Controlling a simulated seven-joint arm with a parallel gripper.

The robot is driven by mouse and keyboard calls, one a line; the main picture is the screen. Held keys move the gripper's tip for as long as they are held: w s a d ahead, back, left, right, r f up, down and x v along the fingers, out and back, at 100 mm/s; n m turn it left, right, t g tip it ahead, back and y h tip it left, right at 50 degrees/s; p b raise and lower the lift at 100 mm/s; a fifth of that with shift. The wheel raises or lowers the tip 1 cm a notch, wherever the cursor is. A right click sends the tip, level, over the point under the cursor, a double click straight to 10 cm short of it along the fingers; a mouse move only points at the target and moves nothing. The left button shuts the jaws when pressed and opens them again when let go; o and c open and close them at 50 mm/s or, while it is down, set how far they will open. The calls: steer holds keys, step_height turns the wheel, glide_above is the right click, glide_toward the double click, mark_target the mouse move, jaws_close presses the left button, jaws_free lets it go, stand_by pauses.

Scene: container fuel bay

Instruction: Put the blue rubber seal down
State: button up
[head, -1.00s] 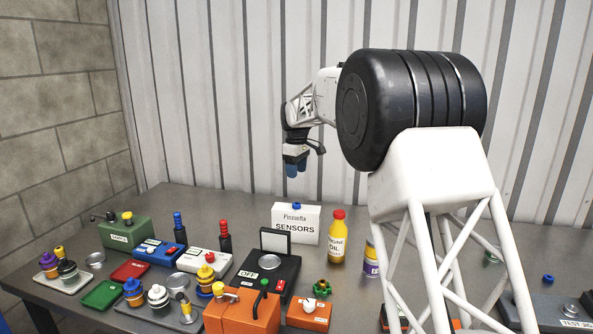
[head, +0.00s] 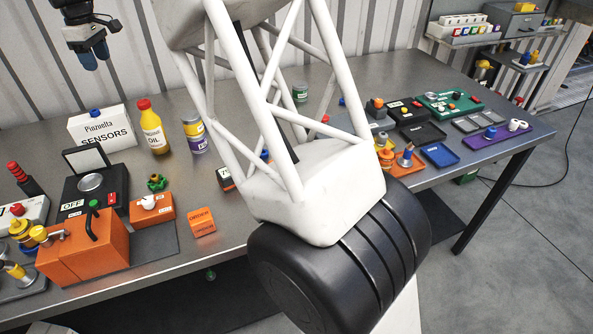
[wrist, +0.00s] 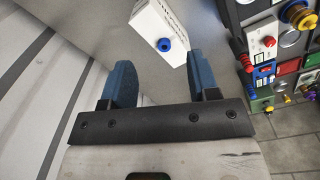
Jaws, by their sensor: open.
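A small round blue piece (head: 94,113), which looks like the blue rubber seal, sits on top of the white SENSORS box (head: 88,132) in the head view. In the wrist view the blue piece (wrist: 164,44) shows on the box's top, just beyond and between the fingertips. My gripper (head: 92,54) hangs above the box near the corrugated wall, apart from it. In the wrist view my gripper (wrist: 158,76) has its two blue fingers wide apart, with nothing between them.
A yellow OIL bottle (head: 153,132) and a purple-labelled can (head: 194,135) stand right of the box. A black OFF device (head: 92,184) and an orange unit (head: 82,248) are in front. Several trays and parts crowd the right end. The bench's back middle is largely clear.

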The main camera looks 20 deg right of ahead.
steer(key=s+d+r+m+t, duration=0.1)
steer(key=s+d+r+m, duration=0.15)
steer(key=s+d, duration=0.9)
steer(key=s+d+r+m, duration=0.2)
steer(key=s+d+m, duration=0.2)
steer(key=s+d, duration=0.75)
steer(key=s+d+f+m, duration=0.2)
steer(key=s+d+f, duration=0.2)
steer(key=s, duration=0.7)
steer(key=s+d+f+m, duration=0.2)
steer(key=s+d+f, duration=0.2)
steer(key=s, duration=0.7)
steer(key=s+d+f+m+t, duration=0.1)
steer(key=s+d+f+m, duration=0.2)
steer(key=s, duration=0.8)
steer(key=shift+s+d+f, duration=0.2)
steer(key=shift+d+f, duration=0.55)
steer(key=shift+d, duration=0.45)
